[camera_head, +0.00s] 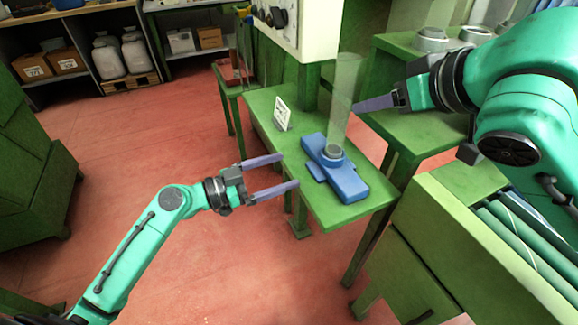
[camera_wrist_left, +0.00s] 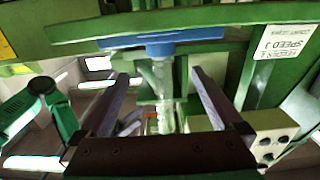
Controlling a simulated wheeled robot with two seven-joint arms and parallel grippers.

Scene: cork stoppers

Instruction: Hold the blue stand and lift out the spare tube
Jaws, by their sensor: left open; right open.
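The blue stand (camera_head: 346,184) sits on the narrow green table. A clear tube (camera_head: 346,90) stands upright in its round collar. My left gripper (camera_head: 291,171) is open and empty, its fingers pointing at the stand from the left, short of it. In the left wrist view, the blue stand (camera_wrist_left: 160,43) and the clear tube (camera_wrist_left: 160,85) appear beyond the open fingers, with the tube framed between them. My right gripper (camera_head: 356,106) is beside the tube on its right. Its fingers overlap in the head view, so the gap between them and any contact with the tube are unclear.
A small white sign (camera_head: 282,114) stands on the table behind the stand. A white box (camera_head: 312,30) is mounted above the table. A green bench (camera_head: 412,125) at right carries grey ring-shaped parts (camera_head: 431,39). Red floor lies clear at left.

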